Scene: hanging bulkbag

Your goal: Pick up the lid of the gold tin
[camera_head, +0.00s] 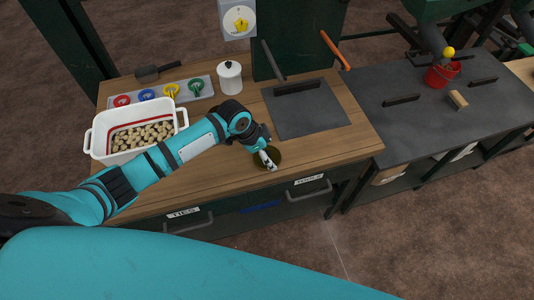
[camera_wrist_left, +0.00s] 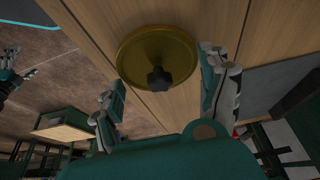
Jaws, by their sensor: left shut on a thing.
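The lid of the gold tin (camera_wrist_left: 139,60) is a round gold disc with a black knob (camera_wrist_left: 158,79) in its middle. In the head view the lid (camera_head: 272,161) is near the front edge of the wooden counter, partly behind my left gripper (camera_head: 268,160). My right gripper (camera_wrist_left: 12,82) shows small at the left wrist view's left edge.
A white tub (camera_head: 98,142) of brown pieces stands left on the counter. Behind are a tray of coloured rings (camera_head: 160,93) and a white canister (camera_head: 230,77). A dark plate (camera_head: 306,113) lies to the right. A red bucket (camera_head: 441,76) stands on the grey bench.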

